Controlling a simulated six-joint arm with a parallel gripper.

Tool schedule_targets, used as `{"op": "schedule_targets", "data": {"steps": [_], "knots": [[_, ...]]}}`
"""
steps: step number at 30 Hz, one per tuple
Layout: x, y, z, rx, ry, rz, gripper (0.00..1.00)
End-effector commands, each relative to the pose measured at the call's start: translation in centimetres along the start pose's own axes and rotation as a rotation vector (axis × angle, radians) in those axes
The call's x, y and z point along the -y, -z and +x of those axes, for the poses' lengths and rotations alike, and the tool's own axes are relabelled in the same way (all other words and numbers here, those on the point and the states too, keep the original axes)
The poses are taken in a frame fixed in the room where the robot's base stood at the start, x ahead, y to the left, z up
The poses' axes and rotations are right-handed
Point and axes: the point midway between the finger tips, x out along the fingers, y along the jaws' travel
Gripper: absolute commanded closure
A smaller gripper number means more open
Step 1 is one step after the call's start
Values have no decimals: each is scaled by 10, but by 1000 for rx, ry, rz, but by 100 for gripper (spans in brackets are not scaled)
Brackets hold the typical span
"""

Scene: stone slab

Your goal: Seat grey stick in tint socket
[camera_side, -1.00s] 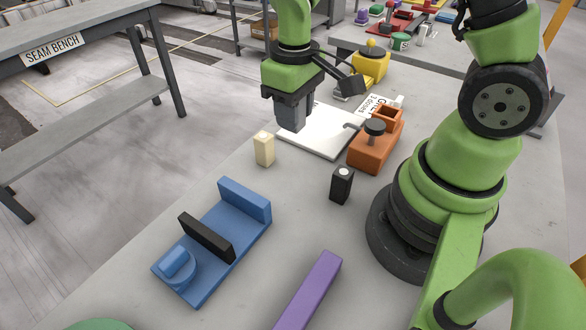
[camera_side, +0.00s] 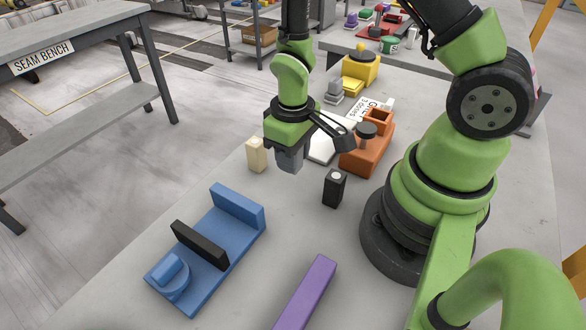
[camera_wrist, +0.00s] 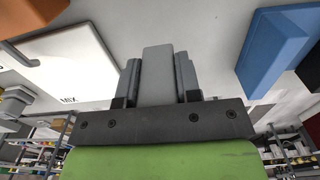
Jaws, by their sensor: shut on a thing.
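My gripper (camera_side: 288,160) is in the air over the slab, right of a cream block and left of a black block. In the wrist view, its fingers (camera_wrist: 158,80) are shut on a light grey stick (camera_wrist: 158,72). In the side view the stick cannot be told apart from the grey fingers. An orange block (camera_side: 362,158) with a square-rimmed opening (camera_side: 378,118) and a dark round knob stands behind and right of my gripper. No part is legibly marked as tint, so I cannot tell if that opening is the tint socket.
The cream block (camera_side: 256,154) and black block (camera_side: 334,188) stand upright close by. A blue fixture (camera_side: 236,242) with a black plate (camera_side: 200,245) lies at front left, a purple bar (camera_side: 305,293) at front. A white board (camera_side: 322,147) lies behind my gripper. The slab between is clear.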

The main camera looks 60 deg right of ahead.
Motion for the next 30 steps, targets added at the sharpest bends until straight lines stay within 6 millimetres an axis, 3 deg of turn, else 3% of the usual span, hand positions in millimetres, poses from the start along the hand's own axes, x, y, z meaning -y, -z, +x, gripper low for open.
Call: {"op": "schedule_targets", "data": {"steps": [9, 23, 24, 26, 30], "knots": [[0, -1, 37, 3, 0, 0, 92], [0, -1, 43, 2, 0, 0, 92], [0, 0, 43, 1, 0, 0, 59], [0, 0, 42, 1, 0, 0, 45], [0, 0, 42, 1, 0, 0, 43]]}}
